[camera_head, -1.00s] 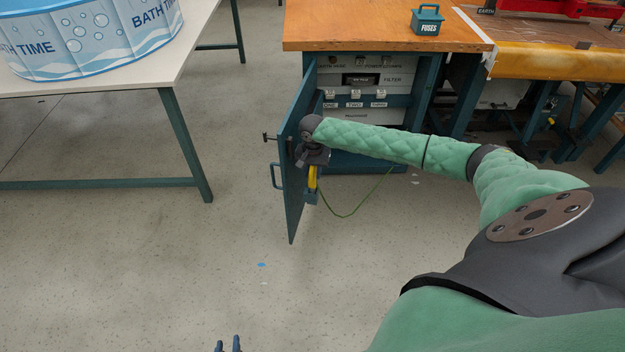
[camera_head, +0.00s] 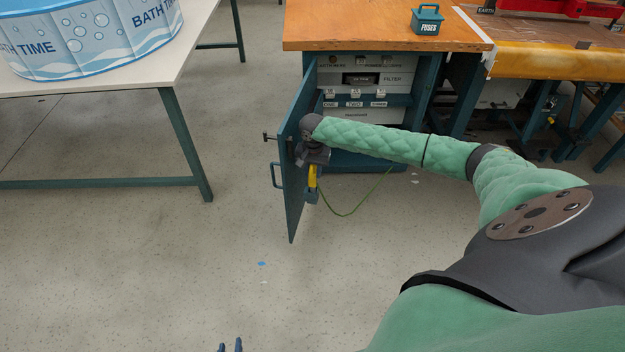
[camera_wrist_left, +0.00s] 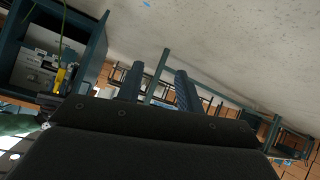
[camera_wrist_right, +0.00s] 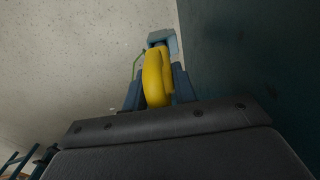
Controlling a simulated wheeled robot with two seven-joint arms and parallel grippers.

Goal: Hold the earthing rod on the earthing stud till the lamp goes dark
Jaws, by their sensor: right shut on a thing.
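The earthing rod's yellow handle (camera_head: 312,177) hangs beside the inner face of the open cabinet door (camera_head: 291,180), with a green wire (camera_head: 347,214) trailing from its lower end. My right gripper (camera_head: 313,165) is shut on the handle; the right wrist view shows the yellow handle (camera_wrist_right: 155,78) between the fingers, its far end at a blue-grey block (camera_wrist_right: 162,40). I cannot tell whether it sits in that block. Inside the cabinet, a panel carries an earth label (camera_head: 331,59) and a lamp label (camera_head: 380,60); stud and lamp state are too small to tell. My left gripper (camera_head: 230,346) is open and empty, low in view.
The cabinet stands under a wooden bench top (camera_head: 370,30) with a fuses box (camera_head: 427,20). A white table (camera_head: 180,70) with a bath-time tub (camera_head: 90,35) stands at the left. The floor between is clear. My right arm covers part of the cabinet's front.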

